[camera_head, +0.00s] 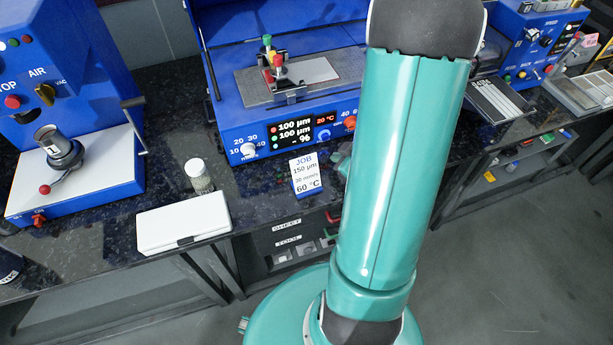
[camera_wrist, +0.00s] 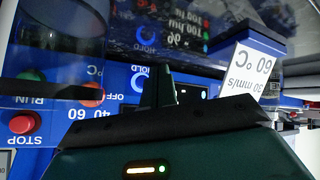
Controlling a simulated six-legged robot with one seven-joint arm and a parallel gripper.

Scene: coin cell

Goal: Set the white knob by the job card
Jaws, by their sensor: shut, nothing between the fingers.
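The white knob (camera_head: 249,148) sits at the lower left of the blue coater's front panel, by a dial marked 10, 20, 30 and mm/s. Its exact setting is too small to read. I cannot make it out in the wrist view. The job card (camera_head: 306,175) stands before the panel and reads 150 µm, 30 mm/s, 60 °C; it also shows upside down in the wrist view (camera_wrist: 248,72). My gripper (camera_wrist: 158,76) is shut and empty, in front of the blue panel, left of the card in the wrist view. My arm hides it in the head view.
The orange knob (camera_head: 350,122) is on the panel's right, right of the display (camera_head: 295,133). The wrist view shows a red STOP button (camera_wrist: 22,124) at left. A white case (camera_head: 183,222) and a small jar (camera_head: 198,176) stand on the counter left of the card.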

